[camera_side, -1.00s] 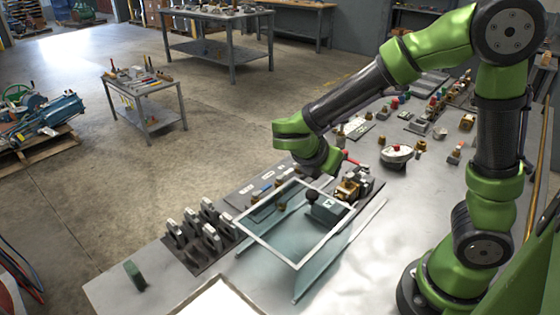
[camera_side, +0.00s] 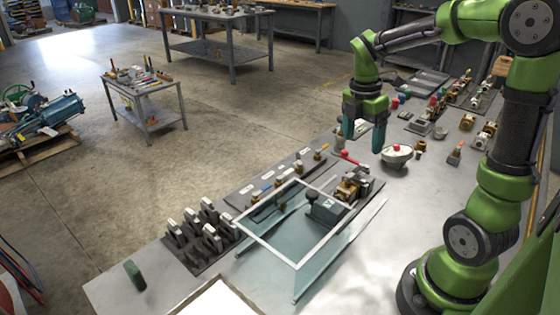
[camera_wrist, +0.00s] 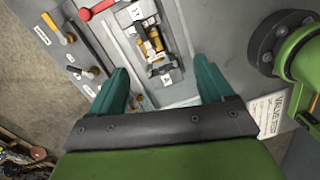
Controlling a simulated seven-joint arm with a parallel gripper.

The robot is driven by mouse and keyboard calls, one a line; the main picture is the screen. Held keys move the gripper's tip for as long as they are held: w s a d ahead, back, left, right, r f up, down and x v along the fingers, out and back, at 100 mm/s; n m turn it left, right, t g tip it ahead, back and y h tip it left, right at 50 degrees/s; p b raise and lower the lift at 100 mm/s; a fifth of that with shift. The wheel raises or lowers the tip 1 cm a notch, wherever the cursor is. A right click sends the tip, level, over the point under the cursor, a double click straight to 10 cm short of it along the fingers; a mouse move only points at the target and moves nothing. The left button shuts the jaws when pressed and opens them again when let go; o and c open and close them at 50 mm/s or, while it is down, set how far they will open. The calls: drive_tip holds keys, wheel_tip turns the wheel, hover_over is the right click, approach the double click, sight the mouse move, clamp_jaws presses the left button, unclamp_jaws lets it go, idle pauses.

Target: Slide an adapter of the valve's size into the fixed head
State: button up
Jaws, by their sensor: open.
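My gripper (camera_side: 364,138) hangs pointing down over the bench, behind and right of the clear-walled frame, with its two dark green fingers apart and nothing between them. In the wrist view my gripper (camera_wrist: 162,76) is also open and empty. Several small brass-ended pieces, apparently the adapters (camera_side: 283,178), lie in a row on a grey board with white labels. A brass valve-like part (camera_side: 347,188) sits in a dark holder at the frame's back right corner. A grey-green block with a black ball knob (camera_side: 328,208) stands inside the frame. I cannot tell which part is the fixed head.
The white-rimmed clear frame (camera_side: 268,249) stands around the block. Several grey clamp-like pieces (camera_side: 203,232) stand at its left. The bench front right is clear.

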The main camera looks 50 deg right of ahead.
sight(347, 180)
drive_tip(key=n, duration=0.1)
drive_tip(key=w+a+n, duration=0.1)
drive_tip(key=shift+w+a+r+n+t+y, duration=0.2)
drive_tip(key=shift+r+n+t+y, duration=0.1)
drive_tip(key=shift+t+y, duration=0.1)
drive_tip(key=shift+f, duration=0.1)
wheel_tip(347, 180, down, 17)
drive_tip(key=shift+r, duration=0.1)
idle(0.4)
drive_tip(key=c, duration=1.3)
drive_tip(key=o, duration=1.4)
wheel_tip(347, 180, up, 17)
